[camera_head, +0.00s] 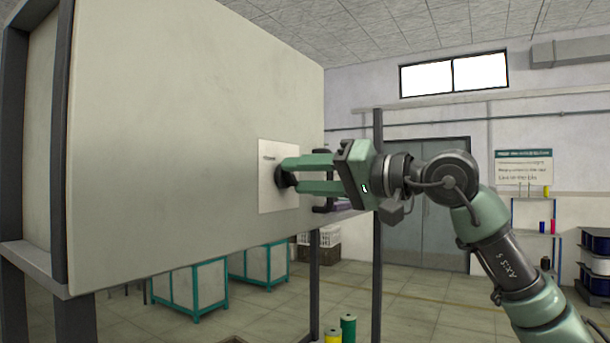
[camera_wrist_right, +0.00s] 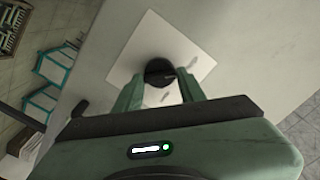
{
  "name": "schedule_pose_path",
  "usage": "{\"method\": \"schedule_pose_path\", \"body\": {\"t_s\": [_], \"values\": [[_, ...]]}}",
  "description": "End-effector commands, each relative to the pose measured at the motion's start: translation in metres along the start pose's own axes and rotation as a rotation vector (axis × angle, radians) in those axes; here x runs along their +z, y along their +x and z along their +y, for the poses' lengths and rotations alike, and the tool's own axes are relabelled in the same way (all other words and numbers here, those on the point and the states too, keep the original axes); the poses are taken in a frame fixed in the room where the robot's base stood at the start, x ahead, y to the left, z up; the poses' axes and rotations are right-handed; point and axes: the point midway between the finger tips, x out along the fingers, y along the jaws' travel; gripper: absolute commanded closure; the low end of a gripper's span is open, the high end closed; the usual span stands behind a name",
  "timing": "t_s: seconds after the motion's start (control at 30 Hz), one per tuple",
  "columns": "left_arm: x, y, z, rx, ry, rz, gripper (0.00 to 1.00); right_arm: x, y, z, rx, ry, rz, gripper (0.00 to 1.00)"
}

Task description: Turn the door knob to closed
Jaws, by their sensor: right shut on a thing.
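A black round door knob (camera_head: 282,177) sits on a pale square plate (camera_head: 275,203) on the large grey-white cabinet panel (camera_head: 180,130). In the right wrist view the knob (camera_wrist_right: 158,72) shows between the fingers, with a small pale mark on its face and printed marks on the plate (camera_wrist_right: 190,55). My right gripper (camera_head: 290,176) reaches in from the right and is shut on the knob, its two green fingers at either side of it. The fingers hide part of the knob in the head view. My left gripper is not in view.
Teal-framed bins (camera_head: 195,290) stand on the floor below and behind the cabinet. Dark posts (camera_head: 377,240) stand close behind my right gripper. Green and yellow spools (camera_head: 348,328) are low at the bottom. Open floor lies to the right.

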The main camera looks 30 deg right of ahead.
Motion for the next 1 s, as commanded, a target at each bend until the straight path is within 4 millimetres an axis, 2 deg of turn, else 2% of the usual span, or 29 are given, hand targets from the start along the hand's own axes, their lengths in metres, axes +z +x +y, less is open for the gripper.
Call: {"method": "schedule_pose_path", "body": {"t_s": [0.37,0.4,0.47,0.8,1.0], "values": [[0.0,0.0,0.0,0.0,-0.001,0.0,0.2,0.003,0.001,0.002,0.004,-0.007,-0.006,1.0],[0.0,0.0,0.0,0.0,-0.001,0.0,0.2,0.003,0.001,0.002,0.004,-0.007,-0.006,0.52],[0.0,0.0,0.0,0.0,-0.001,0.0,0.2,0.002,0.001,0.002,0.004,-0.007,-0.005,0.38],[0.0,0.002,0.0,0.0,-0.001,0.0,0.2,0.001,-0.002,0.001,0.001,-0.005,-0.001,0.38],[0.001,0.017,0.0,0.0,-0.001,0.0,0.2,0.003,-0.029,0.004,0.001,-0.006,0.001,0.38]]}}
